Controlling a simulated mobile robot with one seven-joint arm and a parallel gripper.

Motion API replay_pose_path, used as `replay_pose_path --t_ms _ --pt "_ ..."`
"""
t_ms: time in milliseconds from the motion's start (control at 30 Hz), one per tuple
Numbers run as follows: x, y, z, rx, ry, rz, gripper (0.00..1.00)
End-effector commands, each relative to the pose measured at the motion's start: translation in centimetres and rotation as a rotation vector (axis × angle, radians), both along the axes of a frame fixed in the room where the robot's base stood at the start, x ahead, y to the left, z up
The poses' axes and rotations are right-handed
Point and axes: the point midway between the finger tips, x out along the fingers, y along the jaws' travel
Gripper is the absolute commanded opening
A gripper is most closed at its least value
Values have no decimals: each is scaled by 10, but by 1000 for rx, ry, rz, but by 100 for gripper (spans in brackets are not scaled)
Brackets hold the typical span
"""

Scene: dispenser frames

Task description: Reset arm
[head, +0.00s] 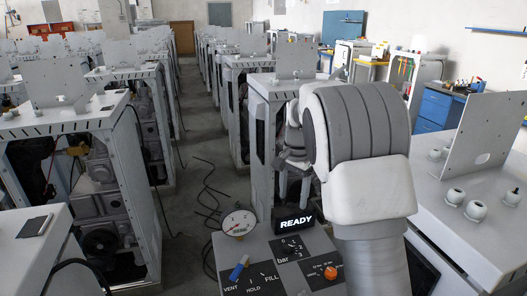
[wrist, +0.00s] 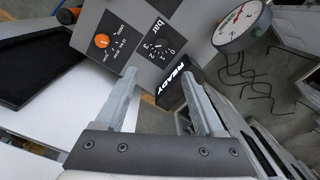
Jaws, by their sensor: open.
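My arm rises at the right of the head view and bends over, hiding part of the scene. My gripper (head: 294,193) hangs above the panel's far edge, partly hidden by the arm. In the wrist view my gripper (wrist: 158,74) has its two fingers apart, with nothing held between them. The dark READY display (head: 293,221) shows white letters; it also appears near the right finger in the wrist view (wrist: 175,83). The grey control panel (head: 262,250) bears a bar dial (head: 290,249), an orange knob (head: 330,273) and a blue handle (head: 237,270) near the VENT label.
A round pressure gauge (head: 239,223) stands at the panel's left corner. Dispenser frames stand in rows, with a white one (head: 274,92) just beyond the panel and another (head: 487,170) at right. Loose black cables (head: 209,195) lie on the aisle floor (head: 188,190).

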Motion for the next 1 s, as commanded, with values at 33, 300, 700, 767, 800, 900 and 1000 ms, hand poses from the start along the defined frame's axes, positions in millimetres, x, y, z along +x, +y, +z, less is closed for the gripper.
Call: replay_pose_path --t_ms 33,300,700,767,800,900,1000 --pt "-8 -1 13 6 -17 18 71" --pt "-66 -4 68 24 -114 166 71" --pt "-165 -2 115 -11 -257 411 71" --pt "-181 -1 118 -22 -277 448 71" --pt "-191 -1 119 -31 -291 474 71" --pt "-216 0 121 -56 -325 536 71" --pt "-241 0 120 -86 -356 598 71"
